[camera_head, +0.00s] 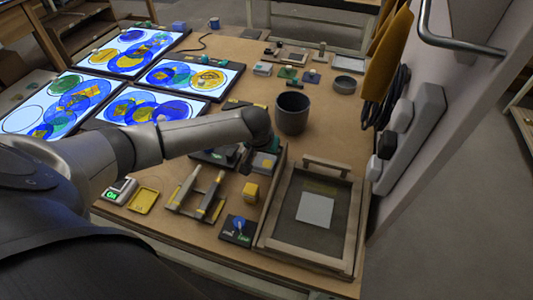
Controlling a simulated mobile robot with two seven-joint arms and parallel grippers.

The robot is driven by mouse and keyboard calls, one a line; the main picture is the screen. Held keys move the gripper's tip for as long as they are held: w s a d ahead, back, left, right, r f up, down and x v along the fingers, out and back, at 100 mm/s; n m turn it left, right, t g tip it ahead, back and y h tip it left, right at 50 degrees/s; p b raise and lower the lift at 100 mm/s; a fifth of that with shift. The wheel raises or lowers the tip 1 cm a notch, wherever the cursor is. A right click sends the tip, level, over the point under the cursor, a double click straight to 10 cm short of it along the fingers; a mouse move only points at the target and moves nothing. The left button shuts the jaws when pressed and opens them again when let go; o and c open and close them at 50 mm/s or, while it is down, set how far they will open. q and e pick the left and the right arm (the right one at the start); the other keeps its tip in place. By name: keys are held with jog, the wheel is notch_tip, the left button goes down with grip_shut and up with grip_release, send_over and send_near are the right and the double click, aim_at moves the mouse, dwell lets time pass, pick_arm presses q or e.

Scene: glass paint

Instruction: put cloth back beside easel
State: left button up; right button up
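A mustard-yellow cloth (388,58) hangs at the upper right, beside the white wall panel and a metal bar. My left arm reaches across the table from the left. My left gripper (257,158) points down behind the yellow block, left of the frame; its fingers are mostly hidden by the wrist. My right gripper is not in view.
A dark grey pot (292,113) stands just beyond my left wrist. Lit panels (190,76) with coloured glass discs cover the table's left. A brush rack (197,196) and a yellow tray (143,200) lie in front. A power strip (411,140) is on the right wall.

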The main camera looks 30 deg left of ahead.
pick_arm(q)
jog(key=shift+r, duration=0.25)
jog(key=p+v, duration=0.2)
jog(key=v, duration=1)
jog(key=shift+p, duration=0.35)
jog(key=shift+f, duration=0.1)
